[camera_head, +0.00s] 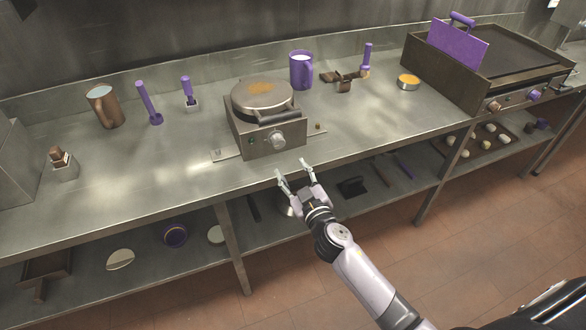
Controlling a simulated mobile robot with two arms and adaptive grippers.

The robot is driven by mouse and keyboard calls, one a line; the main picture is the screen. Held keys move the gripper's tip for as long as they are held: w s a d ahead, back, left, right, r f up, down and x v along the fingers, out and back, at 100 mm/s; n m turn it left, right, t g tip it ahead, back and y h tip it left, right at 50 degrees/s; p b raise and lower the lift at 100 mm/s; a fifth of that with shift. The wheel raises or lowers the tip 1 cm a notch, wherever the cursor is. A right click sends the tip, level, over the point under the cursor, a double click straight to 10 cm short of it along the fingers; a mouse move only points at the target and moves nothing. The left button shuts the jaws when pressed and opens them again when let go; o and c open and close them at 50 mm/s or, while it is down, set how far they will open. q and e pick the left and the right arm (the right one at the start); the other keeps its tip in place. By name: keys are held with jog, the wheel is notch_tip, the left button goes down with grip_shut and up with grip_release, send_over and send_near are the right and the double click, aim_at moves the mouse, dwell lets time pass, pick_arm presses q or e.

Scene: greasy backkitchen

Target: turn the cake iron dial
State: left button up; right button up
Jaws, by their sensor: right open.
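The cake iron (262,108) stands on the steel counter near the middle of the head view, its round lid closed. Its dial (278,141) is a silver knob on the front panel, facing me. My right gripper (291,169) is open and empty. Its fingertips are in front of and a little below the dial in the picture, at the counter's front edge, and they look apart from the dial. My left gripper is not in view.
A purple mug (301,70) stands behind the cake iron. A copper mug (104,106) and purple-handled tools are to the left. A griddle (490,65) stands at the right. The counter's front edge (180,206) runs close to my gripper; a lower shelf (195,270) holds several items.

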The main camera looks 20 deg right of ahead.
aim_at(279, 145)
jog(key=shift+w+r, duration=0.2)
jog(key=shift+r, duration=0.3)
jog(key=shift+w+r, duration=0.15)
jog(key=shift+r, duration=0.3)
jog(key=w, duration=0.8)
jog(key=shift+w+a+f+b, duration=0.1)
jog(key=shift+w+a+b, duration=0.2)
jog(key=shift+b, duration=0.05)
jog(key=shift+c, duration=0.2)
jog(key=shift+s, duration=0.1)
jog(key=c, duration=0.6)
jog(key=m, duration=0.3)
jog(key=shift+c, duration=0.2)
jog(key=m, duration=1.4)
jog(key=o, duration=0.4)
jog(key=shift+m, duration=0.4)
jog(key=shift+c, duration=0.2)
jog(key=o, duration=0.5)
